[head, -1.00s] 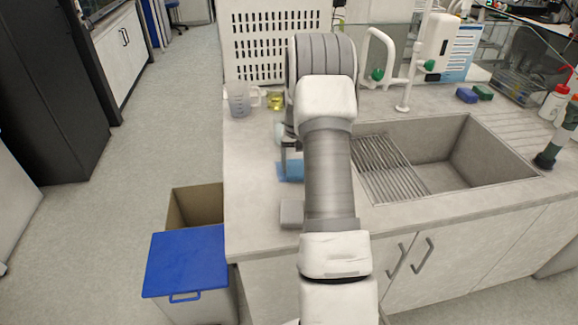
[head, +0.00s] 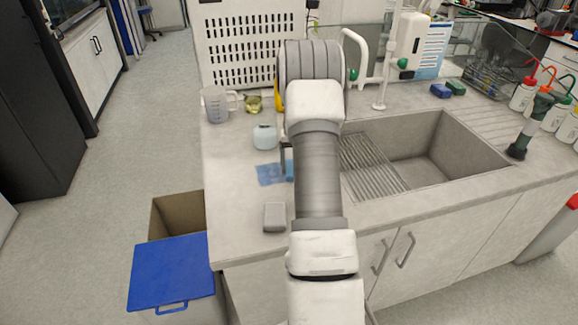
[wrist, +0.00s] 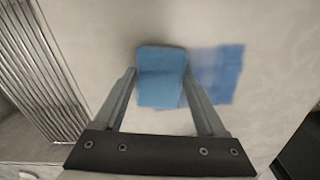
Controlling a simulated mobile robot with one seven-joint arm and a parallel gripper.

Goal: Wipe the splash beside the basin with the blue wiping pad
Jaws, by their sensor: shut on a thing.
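The blue wiping pad (wrist: 162,62) is between the fingers of my gripper (wrist: 159,82), which is shut on it, in the wrist view. In the head view a small part of the pad (head: 288,166) shows at the left edge of my arm, which hides most of the gripper. The splash (wrist: 220,72) is a flat, translucent blue patch on the counter, right beside the pad and partly under its edge in the wrist view. In the head view the splash (head: 268,174) lies left of the pad. The basin (head: 440,160) is right of my arm.
A grey block (head: 275,217) stands near the counter's front edge. A pale blue jar (head: 264,137), a beaker (head: 217,105) and a small yellow vessel (head: 253,104) stand behind the splash. A ribbed drainer (head: 370,165) lies at the basin's left. A blue-lidded bin (head: 172,272) stands on the floor.

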